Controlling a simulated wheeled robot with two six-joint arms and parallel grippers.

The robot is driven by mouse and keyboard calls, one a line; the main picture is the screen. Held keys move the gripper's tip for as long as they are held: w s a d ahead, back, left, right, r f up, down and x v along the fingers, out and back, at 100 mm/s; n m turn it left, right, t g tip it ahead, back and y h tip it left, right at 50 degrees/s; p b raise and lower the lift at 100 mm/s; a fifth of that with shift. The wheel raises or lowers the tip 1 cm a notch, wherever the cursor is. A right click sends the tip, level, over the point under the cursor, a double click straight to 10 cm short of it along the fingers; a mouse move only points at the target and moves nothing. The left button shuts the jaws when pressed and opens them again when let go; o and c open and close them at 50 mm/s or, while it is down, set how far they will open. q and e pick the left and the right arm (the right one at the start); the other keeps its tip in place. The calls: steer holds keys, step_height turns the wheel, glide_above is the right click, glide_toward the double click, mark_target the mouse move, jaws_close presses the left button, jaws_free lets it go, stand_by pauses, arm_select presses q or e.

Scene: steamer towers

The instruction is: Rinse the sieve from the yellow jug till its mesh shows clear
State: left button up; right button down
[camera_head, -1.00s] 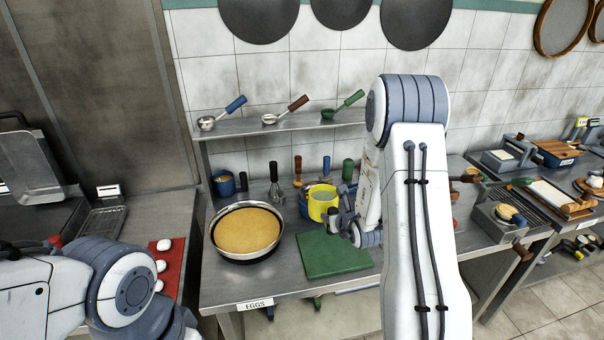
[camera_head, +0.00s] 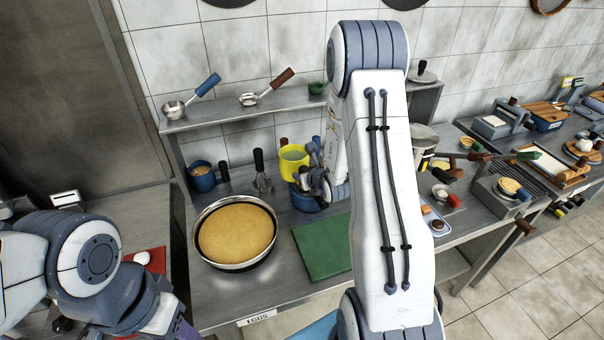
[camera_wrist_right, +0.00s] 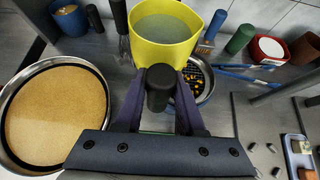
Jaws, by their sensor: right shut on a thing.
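The yellow jug (camera_head: 293,160) is upright, with pale greenish liquid inside it in the right wrist view (camera_wrist_right: 165,40). My right gripper (camera_wrist_right: 158,95) is shut on its dark handle (camera_wrist_right: 159,84). Partly hidden behind the fingers and below the jug is a round steel-rimmed sieve (camera_wrist_right: 205,80) with yellow bits on dark mesh. Long blue handles (camera_wrist_right: 235,76) lie to its right. In the head view the jug is above a dark blue pot (camera_head: 303,200), and the sieve is hidden there. My left gripper (camera_head: 172,322) is at the lower left edge, its fingers not clear.
A wide steel pan (camera_head: 237,264) with tan contents stands left of the green board (camera_head: 322,246). A whisk (camera_head: 262,182) and blue cup (camera_head: 202,178) stand behind it. The shelf (camera_head: 240,112) above holds ladle-like tools. The green board is bare.

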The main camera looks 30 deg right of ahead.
steer(key=shift+f+b, duration=0.2)
steer(key=shift+b, duration=0.55)
step_height(320, 180, down, 3)
steer(key=b, duration=0.3)
steer(key=shift+s+r, duration=0.1)
steer(key=shift+r, duration=0.05)
steer(key=shift+r+p, duration=0.4)
steer(key=shift+p, duration=0.15)
steer(key=shift+a+r+m+t+y+p, duration=0.1)
steer(key=shift+r+m+t+y+p, duration=0.25)
steer(key=shift+m+y+p, duration=0.4)
steer(key=shift+r+m+y, duration=0.15)
steer(key=shift+m+y, duration=0.2)
steer(key=shift+y, duration=0.1)
steer(key=shift+m+t+y+p, duration=0.25)
steer(key=shift+m+y+p, duration=0.3)
steer(key=shift+m+y, duration=0.55)
steer(key=shift+y, duration=0.1)
steer(key=shift+a+m+t+y, duration=0.15)
steer(key=shift+m+t+y, duration=0.15)
steer(key=shift+y, duration=0.1)
